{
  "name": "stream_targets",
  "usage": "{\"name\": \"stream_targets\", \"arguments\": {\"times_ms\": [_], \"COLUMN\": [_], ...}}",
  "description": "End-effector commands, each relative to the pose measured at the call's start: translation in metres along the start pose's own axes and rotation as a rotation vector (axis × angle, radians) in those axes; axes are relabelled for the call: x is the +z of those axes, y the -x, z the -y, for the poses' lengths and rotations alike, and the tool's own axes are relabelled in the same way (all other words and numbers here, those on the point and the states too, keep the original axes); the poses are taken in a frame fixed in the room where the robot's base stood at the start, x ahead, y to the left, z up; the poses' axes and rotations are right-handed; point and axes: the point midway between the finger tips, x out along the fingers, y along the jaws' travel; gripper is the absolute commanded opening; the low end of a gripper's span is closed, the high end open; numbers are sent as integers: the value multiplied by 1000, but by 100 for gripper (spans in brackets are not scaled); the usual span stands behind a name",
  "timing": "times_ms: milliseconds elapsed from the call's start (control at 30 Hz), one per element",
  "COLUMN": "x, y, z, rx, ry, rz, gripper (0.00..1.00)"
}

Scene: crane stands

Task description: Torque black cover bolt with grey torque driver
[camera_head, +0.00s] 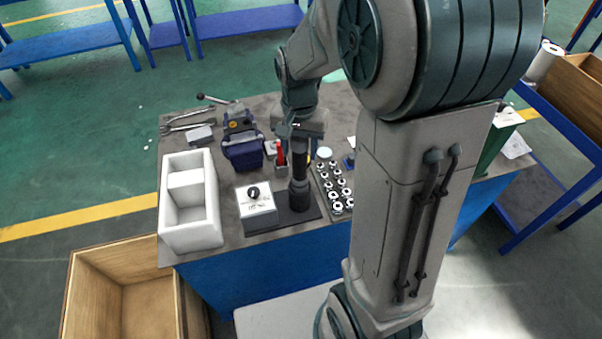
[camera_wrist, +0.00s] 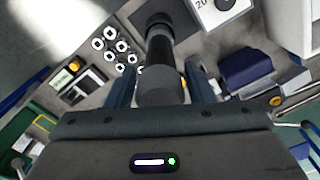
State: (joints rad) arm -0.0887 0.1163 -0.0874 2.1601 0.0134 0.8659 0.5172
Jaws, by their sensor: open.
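A dark cylindrical tool (camera_head: 299,172), apparently the torque driver, stands upright on a dark mat at the front of the table. In the wrist view the tool (camera_wrist: 158,50) shows a black shaft and a greyer near end. My gripper (camera_head: 299,143) is above it, pointing down. In the wrist view my gripper (camera_wrist: 163,88) is open, with one finger on each side of the tool's near end; I cannot tell whether they touch it. A white block with a black round piece (camera_head: 254,193) and printed markings sits left of the tool. I cannot make out the black cover bolt for certain.
A rack of several silver sockets (camera_head: 338,186) stands right of the tool. A navy vise-like block (camera_head: 243,150) and a red-handled item (camera_head: 281,154) are behind it. A white tray (camera_head: 207,237) is at the left table edge. A wooden crate (camera_head: 90,283) sits below left.

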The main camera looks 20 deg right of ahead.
Motion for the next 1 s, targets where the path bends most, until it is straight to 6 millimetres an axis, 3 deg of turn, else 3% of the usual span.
{"name": "stream_targets", "arguments": {"times_ms": [100, 267, 300, 1000], "x": [0, 0, 0, -1], "y": [1, 1, 2, 27], "z": [0, 0, 0, 0], "rx": [0, 0, -1, -2], "ry": [0, 1, 1, 1], "rz": [0, 0, -2, -3], "gripper": [48, 4, 0, 0]}}
